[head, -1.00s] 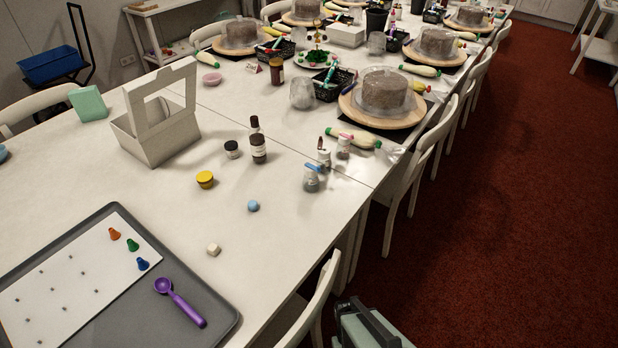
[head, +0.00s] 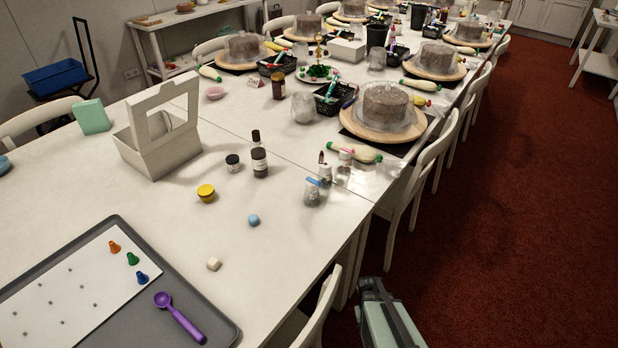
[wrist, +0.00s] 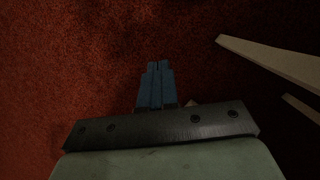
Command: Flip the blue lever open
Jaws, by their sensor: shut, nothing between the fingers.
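A small blue lever (head: 314,182) sits on top of a clear jar (head: 312,197) near the right edge of the table. It is small in the head view, and I cannot tell whether it is open or shut. My gripper (wrist: 156,66) shows its blue fingers together and empty in the wrist view, above the red carpet. It is away from the jar, off the table's right side. In the head view only part of my arm shows at the bottom, and the fingertips are not visible.
A white table (head: 120,210) runs into the distance, with bottles (head: 259,162) left of the jar and a piping bag (head: 354,152) behind it. A white chair (head: 318,312) stands between my arm and the table's near edge. Open red carpet (head: 500,240) lies to the right.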

